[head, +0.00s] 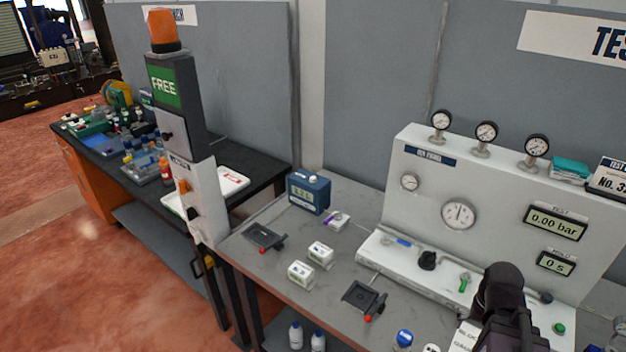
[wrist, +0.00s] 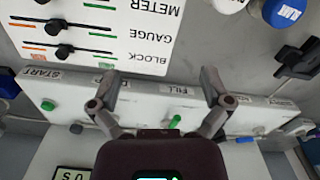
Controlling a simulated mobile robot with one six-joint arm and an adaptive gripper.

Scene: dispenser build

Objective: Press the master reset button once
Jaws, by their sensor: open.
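No label reading master reset is legible in either view. The pale test panel (head: 388,215) carries a green button (head: 559,328) at its right end. In the wrist view, upside down, a green button (wrist: 47,105) sits beside the word START, with a dark round knob (wrist: 76,128) near it. A green lever (wrist: 174,122) shows between the fingers. In the head view, my dark wrist hides part of the panel's right side, and my fingers cannot be made out.
A white slider card (wrist: 95,30) marked BLOCK, GAUGE and METER lies in front of the ledge. A FREE signal post (head: 178,105) stands left.

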